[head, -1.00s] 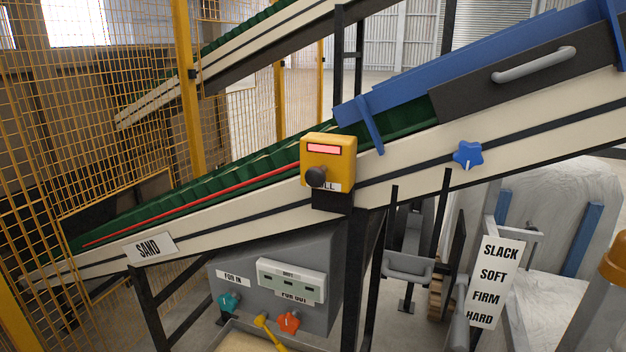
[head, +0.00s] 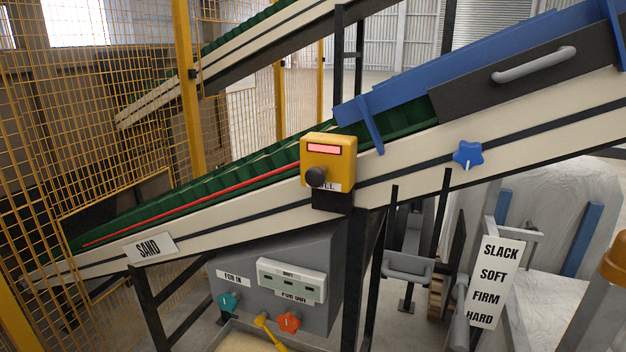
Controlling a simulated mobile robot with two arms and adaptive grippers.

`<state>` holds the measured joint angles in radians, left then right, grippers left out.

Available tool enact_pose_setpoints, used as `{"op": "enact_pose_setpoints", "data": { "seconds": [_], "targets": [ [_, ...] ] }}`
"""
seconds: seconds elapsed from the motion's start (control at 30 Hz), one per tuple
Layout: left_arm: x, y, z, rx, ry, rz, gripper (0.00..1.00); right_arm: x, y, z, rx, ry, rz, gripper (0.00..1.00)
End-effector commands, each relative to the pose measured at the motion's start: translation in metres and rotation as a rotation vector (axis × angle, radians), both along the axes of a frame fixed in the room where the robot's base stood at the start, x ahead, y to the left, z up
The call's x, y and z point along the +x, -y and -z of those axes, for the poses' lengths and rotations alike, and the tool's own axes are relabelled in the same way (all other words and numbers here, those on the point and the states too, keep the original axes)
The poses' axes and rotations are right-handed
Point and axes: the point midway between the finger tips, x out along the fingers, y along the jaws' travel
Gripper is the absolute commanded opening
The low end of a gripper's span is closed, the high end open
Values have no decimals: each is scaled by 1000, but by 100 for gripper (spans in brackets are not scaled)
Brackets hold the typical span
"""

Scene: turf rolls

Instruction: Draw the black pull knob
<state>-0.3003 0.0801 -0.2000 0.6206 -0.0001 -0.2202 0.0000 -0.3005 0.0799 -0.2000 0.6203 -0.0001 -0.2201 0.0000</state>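The black pull knob (head: 316,177) is a round dark knob on the lower front of a yellow box (head: 343,155). The box has a lit red window near its top and a partly covered white label beside the knob. It is mounted on the side of the cream-railed sloping conveyor (head: 225,217). Neither of my grippers is in view, and nothing touches the knob.
A red cord (head: 190,206) runs along the conveyor to the box. Below are a grey cabinet (head: 325,250) with a teal knob (head: 229,302) and an orange knob (head: 289,322). A blue star knob (head: 468,154) sits right. Yellow mesh fencing (head: 100,100) stands left.

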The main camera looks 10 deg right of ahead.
Motion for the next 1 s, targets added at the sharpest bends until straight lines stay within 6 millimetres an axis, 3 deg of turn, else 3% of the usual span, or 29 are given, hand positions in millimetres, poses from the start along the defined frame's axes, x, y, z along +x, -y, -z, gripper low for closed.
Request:
{"op": "enact_pose_setpoints", "data": {
  "seconds": [0.27,0.63,1.0],
  "targets": [
    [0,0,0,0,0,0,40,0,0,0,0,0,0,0],
    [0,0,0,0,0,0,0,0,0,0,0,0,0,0],
    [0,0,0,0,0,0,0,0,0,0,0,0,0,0]
  ]
}}
